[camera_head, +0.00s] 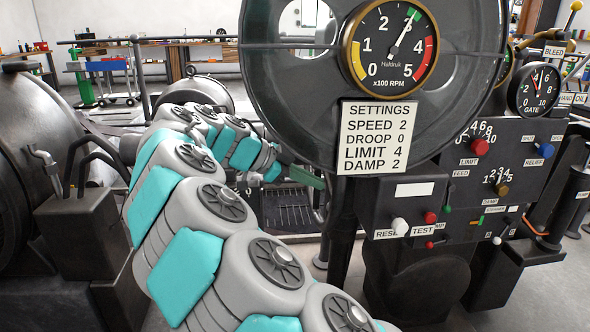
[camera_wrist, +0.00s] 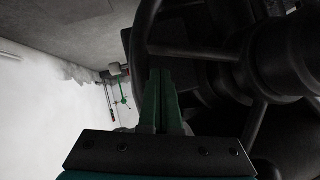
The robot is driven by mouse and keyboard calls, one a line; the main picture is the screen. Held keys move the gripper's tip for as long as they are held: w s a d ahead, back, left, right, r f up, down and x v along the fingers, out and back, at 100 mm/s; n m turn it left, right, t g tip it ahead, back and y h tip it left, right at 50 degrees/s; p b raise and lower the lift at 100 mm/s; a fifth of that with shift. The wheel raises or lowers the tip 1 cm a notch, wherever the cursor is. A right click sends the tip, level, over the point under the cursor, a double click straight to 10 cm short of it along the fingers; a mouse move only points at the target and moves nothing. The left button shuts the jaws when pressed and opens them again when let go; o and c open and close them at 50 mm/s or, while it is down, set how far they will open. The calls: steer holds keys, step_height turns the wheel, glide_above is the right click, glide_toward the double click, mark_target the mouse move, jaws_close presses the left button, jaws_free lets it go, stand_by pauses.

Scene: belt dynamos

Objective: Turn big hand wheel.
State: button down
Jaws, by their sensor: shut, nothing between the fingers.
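A big dark hand wheel (camera_wrist: 138,45) fills the right of the wrist view, with its curved rim, several spokes (camera_wrist: 190,52) and a thick hub (camera_wrist: 285,60). My gripper (camera_wrist: 160,74) has its green fingers together and empty. In the picture the fingertips overlap the wheel's left side, just under a spoke; whether they touch it I cannot tell. In the head view my gripper (camera_head: 312,178) is a small green shape at the end of my arm, below the large round dark housing. I cannot make out the hand wheel clearly in that view.
A Haldruk gauge (camera_head: 396,45) reads a little above 3. A settings sign (camera_head: 376,137) hangs below it. A control panel (camera_head: 480,165) with coloured knobs and a gate gauge (camera_head: 535,90) stand right. Dark machinery (camera_head: 80,200) crowds the left. Open floor and benches lie behind.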

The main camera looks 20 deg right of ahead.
steer(key=x, duration=0.4)
steer(key=shift+f, duration=0.1)
stand_by(0.3)
step_height(320, 180, down, 6)
steer(key=w+m+t+b, duration=0.1)
steer(key=w+b, duration=0.1)
steer(key=b, duration=0.9)
steer(key=shift+d+f+h, duration=0.2)
steer(key=shift+h, duration=0.1)
